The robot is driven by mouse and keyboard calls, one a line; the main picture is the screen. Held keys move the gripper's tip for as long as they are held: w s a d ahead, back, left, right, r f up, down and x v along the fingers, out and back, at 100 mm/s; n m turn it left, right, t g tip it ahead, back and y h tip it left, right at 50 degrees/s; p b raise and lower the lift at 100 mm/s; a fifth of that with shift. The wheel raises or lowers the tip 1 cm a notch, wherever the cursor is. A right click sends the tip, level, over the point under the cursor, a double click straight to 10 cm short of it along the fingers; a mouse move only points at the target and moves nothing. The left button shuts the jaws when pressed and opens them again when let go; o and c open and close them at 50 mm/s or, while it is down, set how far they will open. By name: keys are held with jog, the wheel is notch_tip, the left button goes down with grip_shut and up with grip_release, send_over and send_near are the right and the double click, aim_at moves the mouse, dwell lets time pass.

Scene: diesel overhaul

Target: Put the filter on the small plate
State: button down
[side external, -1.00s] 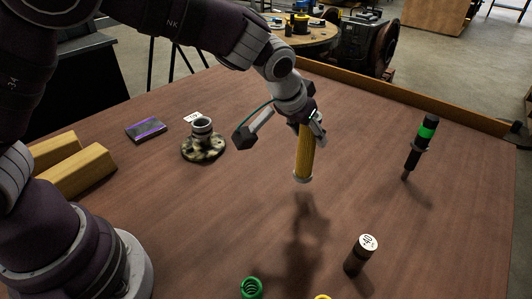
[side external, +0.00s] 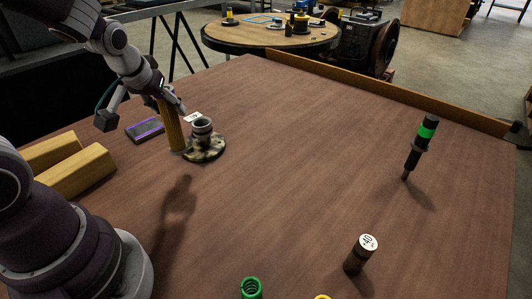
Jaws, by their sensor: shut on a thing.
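The filter (side external: 173,128) is a yellow-brown cylinder with a pale lower rim, held nearly upright. My gripper (side external: 168,96) is shut on its upper part at the left of the table. A small round mottled plate (side external: 209,154) lies on the table with a grey, open-topped cup-like piece (side external: 201,128) standing on it. The filter's lower end appears at the plate's left edge in the picture, left of the grey piece. I cannot tell whether it touches the plate or hangs above or behind it.
A flat dark box with a purple edge (side external: 145,130) and wooden blocks (side external: 75,172) lie to the left. A black-green tool (side external: 420,146), a dark cylinder (side external: 359,256) and a green coil (side external: 251,288) stand elsewhere. The table's middle is clear.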

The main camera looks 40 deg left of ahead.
jog(key=s+a+n+g+y, duration=0.2)
jog(key=s+a+n, duration=0.2)
jog(key=s+a, duration=0.45)
jog(key=w+a+f, duration=0.4)
jog(key=w+a, duration=0.6)
jog(key=a, duration=0.3)
jog(key=shift+w+f, duration=0.2)
jog(key=shift+w, duration=0.1)
jog(key=shift+f, duration=0.15)
jog(key=c, duration=0.6)
grip_release()
jog(key=shift+d, duration=0.1)
